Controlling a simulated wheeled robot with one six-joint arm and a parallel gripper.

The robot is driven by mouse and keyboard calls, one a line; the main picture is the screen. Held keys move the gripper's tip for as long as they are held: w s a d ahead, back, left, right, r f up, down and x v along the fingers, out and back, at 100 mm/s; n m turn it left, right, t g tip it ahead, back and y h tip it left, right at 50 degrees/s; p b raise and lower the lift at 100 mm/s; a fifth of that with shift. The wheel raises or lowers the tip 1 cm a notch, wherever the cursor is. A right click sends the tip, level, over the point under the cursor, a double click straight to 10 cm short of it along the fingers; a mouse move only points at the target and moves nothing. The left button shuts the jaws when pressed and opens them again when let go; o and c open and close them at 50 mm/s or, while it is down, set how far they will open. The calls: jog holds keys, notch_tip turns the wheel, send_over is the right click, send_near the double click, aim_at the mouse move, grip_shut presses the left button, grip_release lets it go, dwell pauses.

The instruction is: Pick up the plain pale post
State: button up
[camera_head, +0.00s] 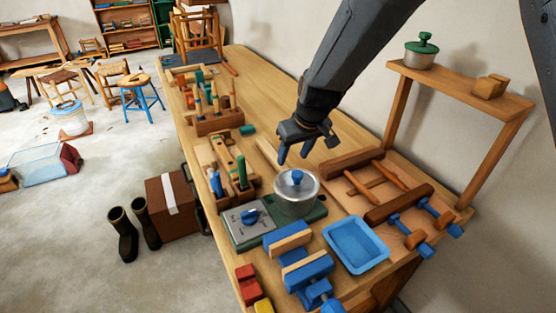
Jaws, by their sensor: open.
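A plain pale wooden piece (267,152), which looks like the post, lies on the workbench (245,80), just left of my gripper. It is close to the bench's own colour, and its far end is hard to make out. My gripper (293,157) is open, pointing down above the bench, with its two dark fingers apart and nothing visible between them. I cannot tell its exact height above the bench.
A pot with a blue knob (296,192) stands on a green hotplate just in front of my gripper. A wooden clamp frame (362,180) lies to the right, near a blue tray (355,245) and blue vise (305,268). Tool racks (220,122) line the left edge.

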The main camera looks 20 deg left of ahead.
aim_at(286, 166)
jog(key=shift+w+a+f, duration=0.3)
jog(key=shift+w+f, duration=0.05)
jog(key=shift+f, duration=0.15)
jog(key=shift+w+a+f, duration=0.3)
jog(key=shift+w+f, duration=0.05)
jog(key=shift+f, duration=0.1)
jog(key=shift+x, duration=1)
jog(key=shift+p+x, duration=1.3)
jog(key=shift+x, duration=1.25)
jog(key=shift+a+r, duration=0.1)
grip_shut()
